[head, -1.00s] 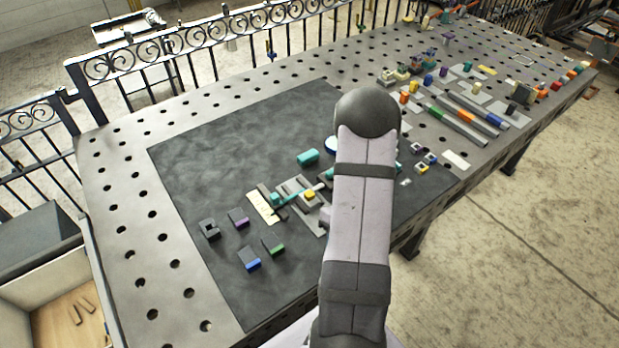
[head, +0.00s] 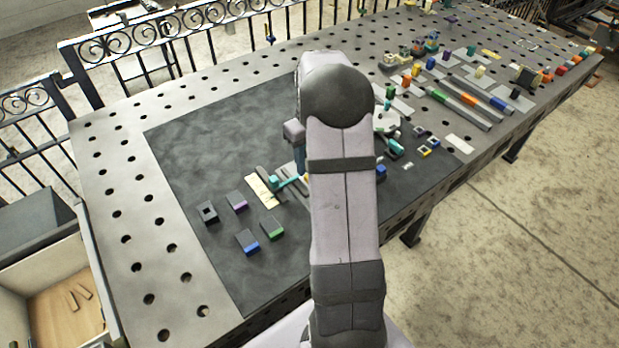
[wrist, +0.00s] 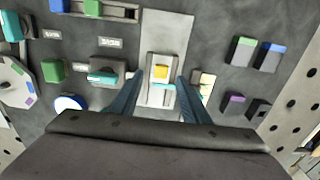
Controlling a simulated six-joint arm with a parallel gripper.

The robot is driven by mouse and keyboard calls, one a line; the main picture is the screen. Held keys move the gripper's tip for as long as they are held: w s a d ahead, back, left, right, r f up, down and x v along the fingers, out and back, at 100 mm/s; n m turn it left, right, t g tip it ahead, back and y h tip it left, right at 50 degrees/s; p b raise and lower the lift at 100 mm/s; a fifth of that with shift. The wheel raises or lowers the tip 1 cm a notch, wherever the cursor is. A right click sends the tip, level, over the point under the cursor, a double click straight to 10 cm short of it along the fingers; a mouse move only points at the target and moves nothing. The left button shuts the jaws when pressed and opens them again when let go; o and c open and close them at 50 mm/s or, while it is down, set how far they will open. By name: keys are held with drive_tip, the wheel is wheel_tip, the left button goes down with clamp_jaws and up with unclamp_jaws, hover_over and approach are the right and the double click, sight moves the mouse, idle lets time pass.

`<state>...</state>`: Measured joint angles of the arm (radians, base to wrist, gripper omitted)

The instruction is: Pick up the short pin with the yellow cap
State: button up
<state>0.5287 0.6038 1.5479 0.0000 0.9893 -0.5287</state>
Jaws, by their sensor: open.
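The short pin's yellow cap (wrist: 161,72) shows as a small yellow block near the middle of the wrist view, on a light grey plate (wrist: 165,35). A teal piece lies just below it in that view. My gripper (wrist: 157,88) is open and empty, with its blue fingers to the left and right of the cap's line and apart from it. The pin's shaft cannot be made out.
Beside the plate are a cream strip (head: 262,191), a grey block with a teal piece (wrist: 103,72) and a blue round piece (wrist: 70,103). Green (head: 272,229), blue (head: 247,241) and purple-ended (head: 237,202) blocks and a holed dark block (head: 207,212) stand nearby. The mat's far-left area is clear.

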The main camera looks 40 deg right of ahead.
drive_tip(key=shift+w+a+f+p, duration=0.1)
drive_tip(key=shift+f+p, duration=0.6)
drive_tip(key=shift+f, duration=0.6)
drive_tip(key=shift+w+f+p, duration=0.1)
drive_tip(key=shift+f+p, duration=0.55)
drive_tip(key=shift+f, duration=0.65)
clamp_jaws()
